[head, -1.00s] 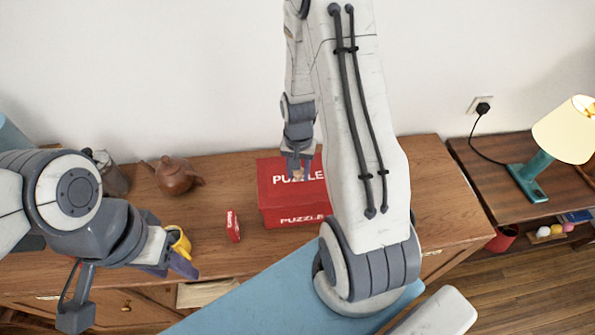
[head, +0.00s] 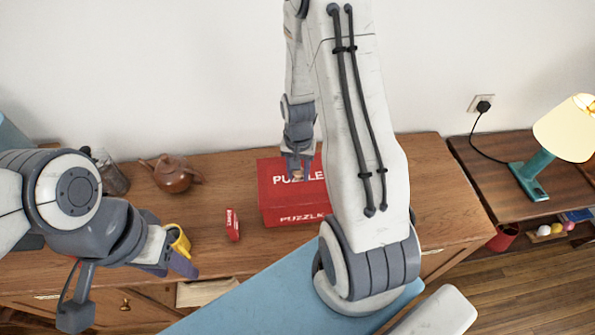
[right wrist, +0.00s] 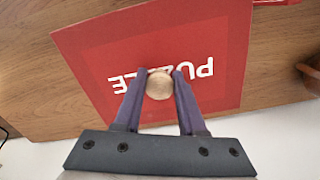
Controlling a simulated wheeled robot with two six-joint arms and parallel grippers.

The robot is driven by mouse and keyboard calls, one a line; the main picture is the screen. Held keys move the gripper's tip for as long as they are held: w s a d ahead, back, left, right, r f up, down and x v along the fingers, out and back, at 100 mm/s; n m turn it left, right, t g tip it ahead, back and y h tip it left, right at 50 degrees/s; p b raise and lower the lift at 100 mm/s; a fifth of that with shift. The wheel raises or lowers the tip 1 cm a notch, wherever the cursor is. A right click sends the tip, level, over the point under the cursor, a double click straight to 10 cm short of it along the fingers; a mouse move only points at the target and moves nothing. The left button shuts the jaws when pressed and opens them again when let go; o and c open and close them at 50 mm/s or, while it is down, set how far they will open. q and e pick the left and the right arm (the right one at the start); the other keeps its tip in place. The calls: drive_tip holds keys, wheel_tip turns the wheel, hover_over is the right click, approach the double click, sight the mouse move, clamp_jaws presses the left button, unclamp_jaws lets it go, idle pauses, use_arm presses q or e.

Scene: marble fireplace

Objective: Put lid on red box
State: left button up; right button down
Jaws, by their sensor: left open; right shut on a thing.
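The red box (head: 284,219) stands on the wooden cabinet, with white PUZZLE lettering on its front. Its red lid (head: 274,183) is over the top of the box, and I cannot tell whether it sits fully down. The lid fills the middle of the right wrist view (right wrist: 205,45), with a round pale knob (right wrist: 159,86) at its centre. My right gripper (right wrist: 159,78) is shut on this knob; in the head view my right arm hides part of the box and lid. My left gripper (head: 174,266) is open, beside a yellow mug (head: 181,243), well left of the box.
A small red box (head: 232,225) stands just left of the red box. A brown teapot (head: 173,174) and a jar (head: 112,174) are further left at the back. A lamp (head: 564,130) stands on a side table at right. The cabinet top (head: 430,190) is clear right of my arm.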

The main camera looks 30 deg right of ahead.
drive_tip(key=shift+f+b, duration=0.35)
drive_tip(key=shift+f, duration=0.2)
idle(0.5)
drive_tip(key=shift+c, duration=2)
unclamp_jaws()
drive_tip(key=shift+r, duration=0.1)
drive_tip(key=shift+r+p, duration=3.1)
drive_tip(key=shift+r, duration=0.4)
clamp_jaws()
